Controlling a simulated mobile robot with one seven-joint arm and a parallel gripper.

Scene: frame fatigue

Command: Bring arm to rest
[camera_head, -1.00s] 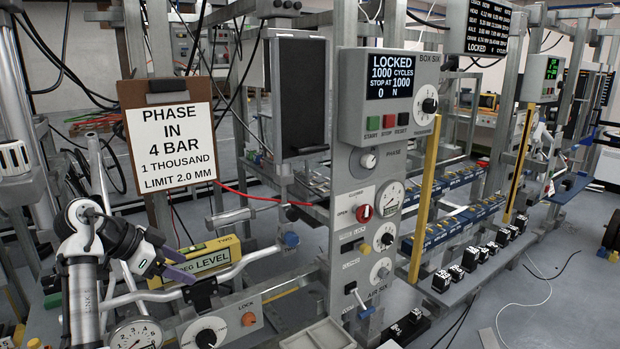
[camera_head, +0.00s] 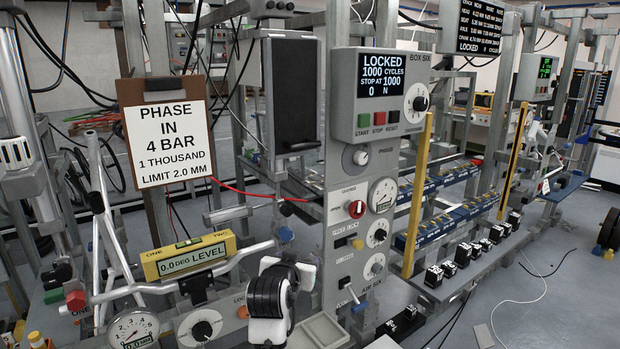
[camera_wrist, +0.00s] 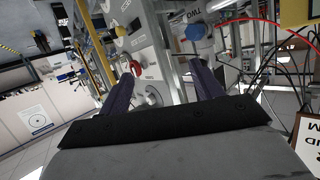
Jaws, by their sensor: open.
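My gripper (camera_wrist: 160,82) shows in the wrist view with its two dark purple fingers spread and nothing between them. Behind the fingers is the grey control panel with a red knob (camera_wrist: 136,68). A blue knob (camera_wrist: 197,30) is beyond the right finger. In the head view, a black and white part of my arm (camera_head: 272,297) stands at the lower middle, in front of the rig. The gripper's fingers cannot be made out in that view.
A yellow level (camera_head: 188,257) reading 0.0 rests by the grey tube frame (camera_head: 135,288). A clipboard (camera_head: 168,140) hangs at left. The control box (camera_head: 382,95) reads LOCKED. A dial gauge (camera_head: 133,328) is at the lower left. Open floor (camera_head: 560,300) lies at right.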

